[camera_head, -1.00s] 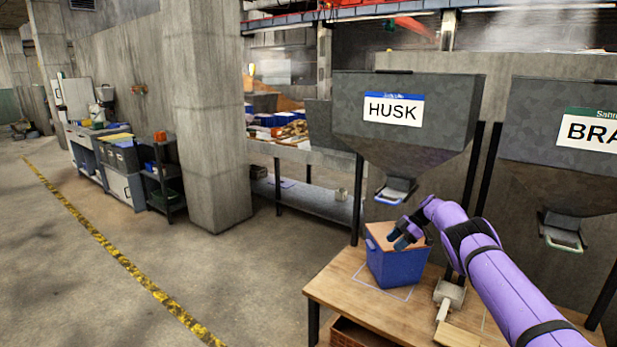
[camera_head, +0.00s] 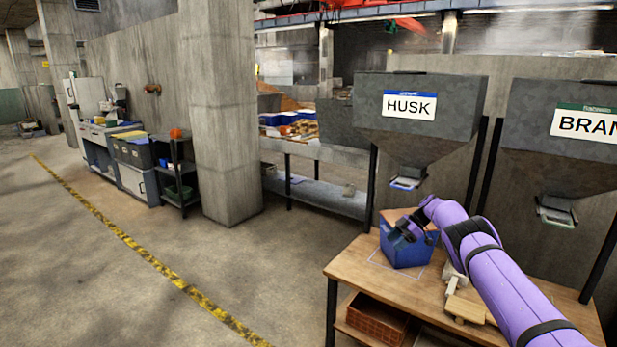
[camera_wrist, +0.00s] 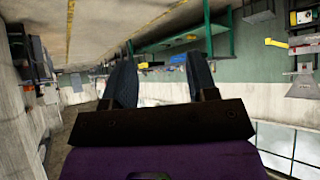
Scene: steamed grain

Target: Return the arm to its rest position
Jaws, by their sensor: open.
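My purple arm reaches in from the lower right in the head view. My gripper (camera_head: 405,228) is at its end, its dark fingers overlapping the blue bin (camera_head: 408,252) in the picture. In the wrist view my gripper (camera_wrist: 160,72) has its two fingers apart, with nothing between them. The far room shows past them, and no bin is visible there. The blue bin stands upright on the wooden table (camera_head: 362,262), inside a pale outlined square. My arm hides part of its top and right side.
The HUSK hopper (camera_head: 420,110) with its chute hangs behind the bin, and the BRAN hopper (camera_head: 565,125) is to its right. A brown crate (camera_head: 377,318) sits on the table's lower shelf. A concrete pillar (camera_head: 222,120) stands left. The floor (camera_head: 130,290) is clear at left.

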